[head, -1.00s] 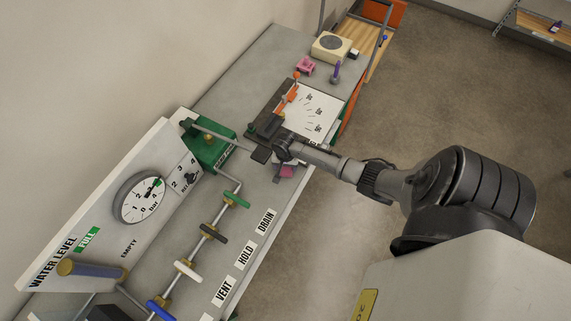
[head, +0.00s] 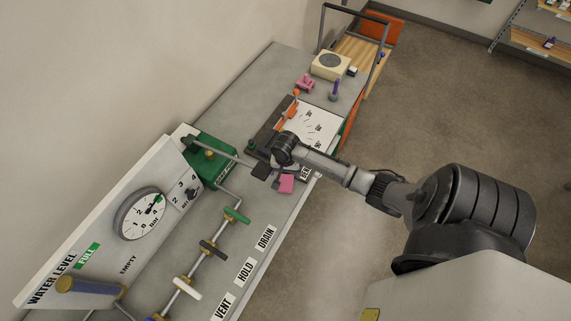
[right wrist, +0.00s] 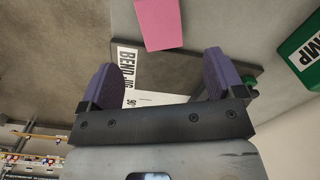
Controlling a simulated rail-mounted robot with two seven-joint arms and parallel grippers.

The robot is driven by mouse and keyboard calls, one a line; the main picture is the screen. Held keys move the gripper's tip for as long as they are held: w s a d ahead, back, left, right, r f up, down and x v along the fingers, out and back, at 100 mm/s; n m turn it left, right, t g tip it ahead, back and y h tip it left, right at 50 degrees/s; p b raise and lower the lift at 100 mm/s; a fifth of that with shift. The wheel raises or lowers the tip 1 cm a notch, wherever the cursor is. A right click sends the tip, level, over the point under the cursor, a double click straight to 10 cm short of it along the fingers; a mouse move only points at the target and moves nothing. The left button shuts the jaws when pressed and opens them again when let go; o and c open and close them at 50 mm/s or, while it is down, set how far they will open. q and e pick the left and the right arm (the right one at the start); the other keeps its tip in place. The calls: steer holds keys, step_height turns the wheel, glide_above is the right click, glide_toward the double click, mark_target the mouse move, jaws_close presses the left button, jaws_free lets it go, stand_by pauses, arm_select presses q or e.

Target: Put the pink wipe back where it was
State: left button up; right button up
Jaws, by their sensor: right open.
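The pink wipe (head: 287,183) lies on the grey cart top, near its right edge, beside the near corner of the dark bend-jig board. It also shows at the top of the right wrist view (right wrist: 160,22), beyond the fingertips. My right gripper (head: 269,175) is just left of the wipe in the head view. Its two purple-padded fingers stand apart in the right wrist view (right wrist: 160,72), with nothing between them. The wipe is apart from both fingers there. My left gripper is not in view.
The dark jig board with a white sheet (head: 312,128) and orange bar lies beyond the gripper. A pink block (head: 305,82), purple-handled tool (head: 335,90) and beige box (head: 330,66) stand farther back. Green block (head: 205,158) and valve handles (head: 214,249) are left and nearer.

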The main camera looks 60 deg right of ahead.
step_height(320, 180, up, 5)
steer(key=shift+f, duration=0.2)
stand_by(0.6)
